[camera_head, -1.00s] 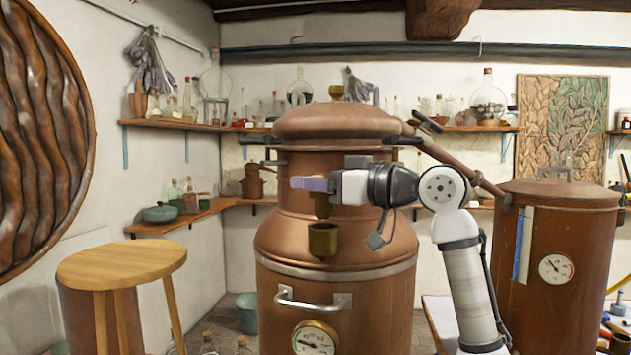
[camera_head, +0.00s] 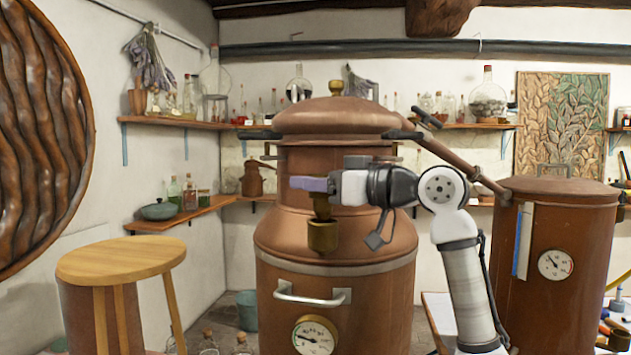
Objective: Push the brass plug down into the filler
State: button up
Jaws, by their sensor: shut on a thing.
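The brass plug (camera_head: 321,206) hangs below the fingertips of my gripper (camera_head: 312,184), which is shut on it. Its upper part is hidden by the fingers. The brass filler (camera_head: 323,236) is a cup on the front shoulder of the big copper still (camera_head: 365,245). The plug is upright over the filler, its lower end at or very near the filler's rim. I cannot tell whether it is inside the opening. My gripper comes in from the right, level, just above the filler.
The still's domed lid (camera_head: 336,118) rises behind my gripper. A metal handle (camera_head: 312,295) and a dial (camera_head: 315,337) are below the filler. A wooden stool (camera_head: 122,260) stands at the left, a second copper vessel (camera_head: 560,270) at the right. Air left of the gripper is free.

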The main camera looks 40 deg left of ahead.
aim_at(316, 204)
jog(key=shift+f+b, duration=0.7)
jog(key=shift+f, duration=1.25)
dwell(3.5)
jog(key=o, duration=1.1)
jog(key=shift+o, duration=0.2)
jog(key=w+d+b, duration=0.2)
jog(key=d+b, duration=0.1)
jog(key=d, duration=1)
jog(key=shift+w+d+b, duration=0.15)
jog(key=shift+d+b, duration=0.15)
jog(key=shift+b, duration=0.05)
